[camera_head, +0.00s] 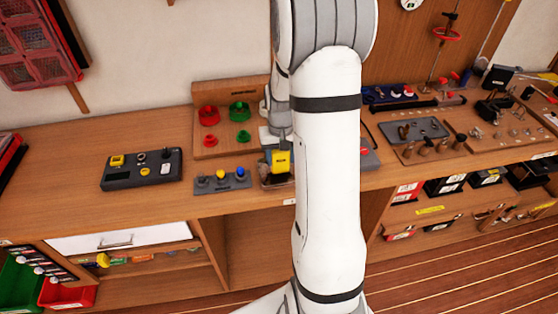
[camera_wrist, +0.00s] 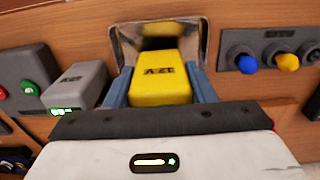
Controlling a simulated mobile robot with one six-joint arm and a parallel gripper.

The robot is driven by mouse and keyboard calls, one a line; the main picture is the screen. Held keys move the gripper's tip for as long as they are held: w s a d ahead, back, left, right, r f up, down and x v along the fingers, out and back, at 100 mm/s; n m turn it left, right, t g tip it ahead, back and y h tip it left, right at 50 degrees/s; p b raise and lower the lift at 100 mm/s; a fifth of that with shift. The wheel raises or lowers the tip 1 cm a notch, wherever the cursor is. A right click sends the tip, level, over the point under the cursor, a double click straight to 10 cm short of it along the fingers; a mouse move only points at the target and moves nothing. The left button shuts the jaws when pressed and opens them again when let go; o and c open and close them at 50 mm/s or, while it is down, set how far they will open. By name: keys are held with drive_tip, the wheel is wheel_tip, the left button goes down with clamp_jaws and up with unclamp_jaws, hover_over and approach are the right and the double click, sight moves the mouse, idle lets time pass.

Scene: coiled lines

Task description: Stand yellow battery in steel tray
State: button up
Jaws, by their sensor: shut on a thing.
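The yellow battery (camera_wrist: 162,84) is a block with dark lettering on its top. My gripper (camera_wrist: 160,76) is shut on it, with one blue-grey finger on each side. In the head view the yellow battery (camera_head: 281,161) shows beside my arm, above the bench. The steel tray (camera_wrist: 127,45) is a shiny, open-topped metal box just beyond the battery in the wrist view. The battery overlaps the tray's near side there, and its yellow reflects in the metal. The battery's lower end is hidden, so I cannot tell whether it touches the tray floor.
A switch panel (camera_head: 222,181) with blue and yellow knobs is close beside the tray. A dark device box (camera_head: 141,170) sits further left. A board (camera_head: 222,113) with red and green rings stands behind. Bare wood lies between device box and switch panel.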

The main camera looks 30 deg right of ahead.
drive_tip(key=shift+f, duration=1.15)
drive_tip(key=shift+f, duration=0.15)
drive_tip(key=o, duration=1.2)
